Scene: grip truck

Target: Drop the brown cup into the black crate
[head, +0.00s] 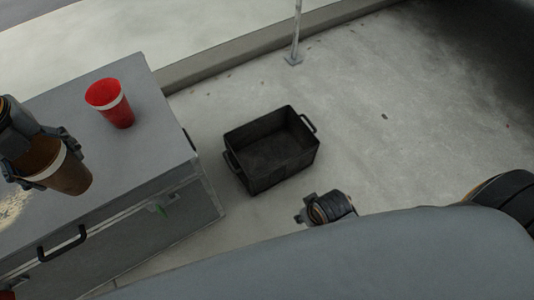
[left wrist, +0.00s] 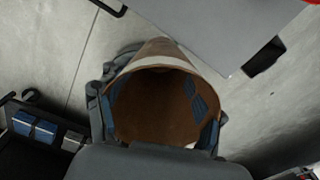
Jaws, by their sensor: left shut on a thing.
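The brown cup (head: 72,177) has a white band and is held tilted in my left gripper (head: 46,163), at the left of the head view. The fingers are shut around its sides, and it appears to be above the grey chest. In the left wrist view, the open mouth of the brown cup (left wrist: 158,105) faces the camera between the fingers. The black crate (head: 271,151) stands on the floor right of the chest, open at the top, and looks empty. My right gripper (head: 328,208) is partly hidden behind my body, with its jaws unclear.
A thin metal post (head: 296,35) rises behind the crate near a low kerb (head: 225,58). The concrete floor right of the crate is clear.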

